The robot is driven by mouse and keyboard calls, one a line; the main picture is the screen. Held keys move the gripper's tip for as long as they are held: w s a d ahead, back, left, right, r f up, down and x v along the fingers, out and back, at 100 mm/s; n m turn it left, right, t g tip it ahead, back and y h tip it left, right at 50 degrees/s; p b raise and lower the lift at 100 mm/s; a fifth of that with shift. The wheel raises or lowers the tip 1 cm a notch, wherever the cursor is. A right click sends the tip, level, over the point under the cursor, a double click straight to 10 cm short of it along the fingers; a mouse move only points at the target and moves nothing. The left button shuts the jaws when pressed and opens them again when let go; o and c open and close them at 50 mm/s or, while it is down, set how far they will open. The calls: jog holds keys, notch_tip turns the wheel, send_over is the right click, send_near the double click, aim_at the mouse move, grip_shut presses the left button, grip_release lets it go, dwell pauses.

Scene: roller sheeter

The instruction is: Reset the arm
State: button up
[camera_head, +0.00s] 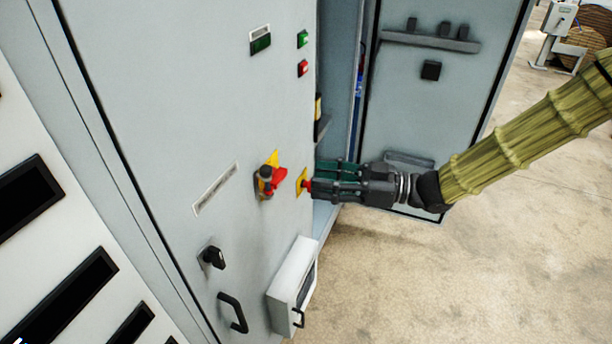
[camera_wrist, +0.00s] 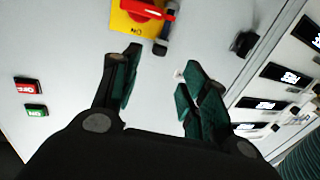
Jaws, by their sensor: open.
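My gripper (camera_head: 318,179) is at the end of my arm, which is wrapped in a yellow-green sleeve and reaches in from the right. Its dark fingers point left at the front of a grey electrical cabinet (camera_head: 180,90). In the head view the fingertips are close to a red button on a yellow plate (camera_head: 303,182); I cannot tell whether they touch it. In the wrist view the fingers (camera_wrist: 160,66) are spread apart with nothing held between them, and the red button is not visible there.
A red rotary switch on a yellow plate (camera_head: 275,176) is left of the fingertips, also in the wrist view (camera_wrist: 146,12). Below are a black key switch (camera_head: 212,257), a handle (camera_head: 232,312) and a white box (camera_head: 292,285). An open cabinet door (camera_head: 425,110) stands behind my gripper. Open floor (camera_head: 480,265) lies right.

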jog(key=shift+d, duration=0.7)
jog(key=s+d+f+m+t+h, duration=0.2)
jog(key=s+d+f+m+h, duration=0.3)
jog(key=f, duration=1)
jog(key=d+f+m+t+h, duration=0.15)
jog(key=f+m+h, duration=0.4)
jog(key=f, duration=0.95)
jog(key=s+d+f+m+g+h, duration=0.1)
jog(key=s+d+f+m+h, duration=0.1)
jog(key=s+d+f, duration=0.3)
jog(key=s+d+f+m+g+h+b, duration=0.1)
jog(key=s+d+f, duration=0.4)
jog(key=s, duration=0.6)
jog(key=s+d+f+m+g+h, duration=0.3)
jog(key=s+d+f+m+h, duration=0.1)
jog(key=s+f, duration=0.3)
jog(key=shift+s+d, duration=0.7)
jog(key=shift+d, duration=0.15)
jog(key=shift+r+h, duration=0.1)
jog(key=shift+h, duration=0.15)
